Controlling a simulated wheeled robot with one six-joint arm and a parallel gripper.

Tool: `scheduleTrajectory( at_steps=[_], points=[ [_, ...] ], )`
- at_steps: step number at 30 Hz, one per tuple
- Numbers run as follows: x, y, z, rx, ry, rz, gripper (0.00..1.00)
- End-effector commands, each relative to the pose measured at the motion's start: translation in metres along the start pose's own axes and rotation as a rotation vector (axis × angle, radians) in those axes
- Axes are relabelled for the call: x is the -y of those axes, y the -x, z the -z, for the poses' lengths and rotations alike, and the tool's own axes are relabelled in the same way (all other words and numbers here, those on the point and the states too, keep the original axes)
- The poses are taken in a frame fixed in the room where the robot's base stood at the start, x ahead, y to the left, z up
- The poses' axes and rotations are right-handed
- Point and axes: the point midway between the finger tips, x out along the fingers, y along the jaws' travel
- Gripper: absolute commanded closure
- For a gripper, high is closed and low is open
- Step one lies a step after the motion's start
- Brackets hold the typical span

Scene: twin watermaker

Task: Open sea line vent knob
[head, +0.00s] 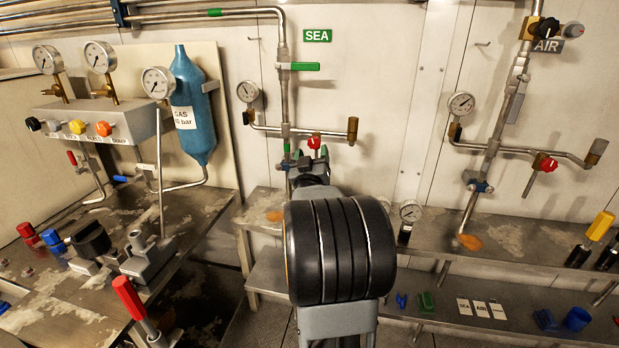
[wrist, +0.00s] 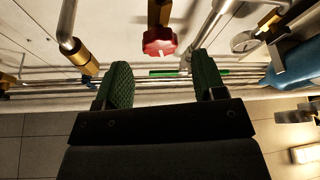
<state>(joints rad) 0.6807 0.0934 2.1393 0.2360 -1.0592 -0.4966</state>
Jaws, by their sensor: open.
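The red vent knob (head: 314,141) sits on the short branch of the sea line, below the green SEA sign (head: 317,35). In the wrist view the red knob (wrist: 160,41) shows on its brass stem, just beyond the fingertips and roughly centred between them. My gripper (wrist: 160,68) is open, with its two green pads apart and nothing between them. A gap seems to remain between pads and knob, but its depth is hard to judge. In the head view my arm hides most of the gripper, below the knob.
A brass pipe end (head: 352,130) lies right of the knob and a gauge (head: 248,92) left. A green lever handle (head: 305,66) is above. A blue gas cylinder (head: 194,108) stands at left. The air line has another red knob (head: 545,162) at right.

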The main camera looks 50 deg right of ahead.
Motion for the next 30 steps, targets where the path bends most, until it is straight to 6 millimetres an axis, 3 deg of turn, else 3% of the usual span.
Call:
scheduleTrajectory(
  at_steps=[6, 12, 18, 30],
  points=[
    [0.001, 0.045, 0.0, -0.002, 0.0, 0.001, 0.36],
    [0.0, 0.072, 0.0, -0.001, 0.001, 0.001, 0.36],
    [0.0, 0.084, 0.0, -0.001, 0.001, 0.001, 0.36],
    [0.001, 0.086, 0.0, 0.003, -0.002, 0.006, 0.36]
  ],
)
